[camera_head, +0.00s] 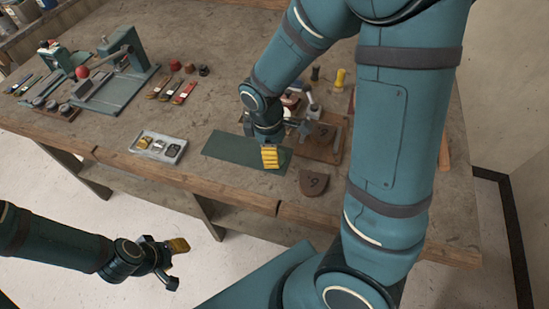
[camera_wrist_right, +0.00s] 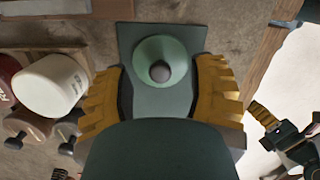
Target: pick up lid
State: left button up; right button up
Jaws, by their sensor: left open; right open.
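A round green lid with a grey knob (camera_wrist_right: 161,68) sits on the dark green mat (camera_wrist_right: 127,40) in the right wrist view. My right gripper's yellow fingers (camera_wrist_right: 163,98) are open, one on each side of the lid, and hold nothing. In the head view my right gripper (camera_head: 270,157) is low over the right end of the mat (camera_head: 230,148), and I cannot make out the lid there. My left gripper (camera_head: 167,262) is open and empty in front of the table, over the floor. Its yellow finger also shows at the right of the wrist view.
A grey tray of small parts (camera_head: 158,147) lies left of the mat. A brown sole-shaped piece (camera_head: 313,183) and a wooden board (camera_head: 326,146) lie to the right. A white cylinder (camera_wrist_right: 52,84) is close by my right gripper's left finger. Green presses (camera_head: 118,75) stand at the far left.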

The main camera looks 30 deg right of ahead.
jog(key=shift+f, duration=0.65)
jog(key=shift+s, duration=0.1)
grip_shut()
jog(key=shift+r, duration=0.1)
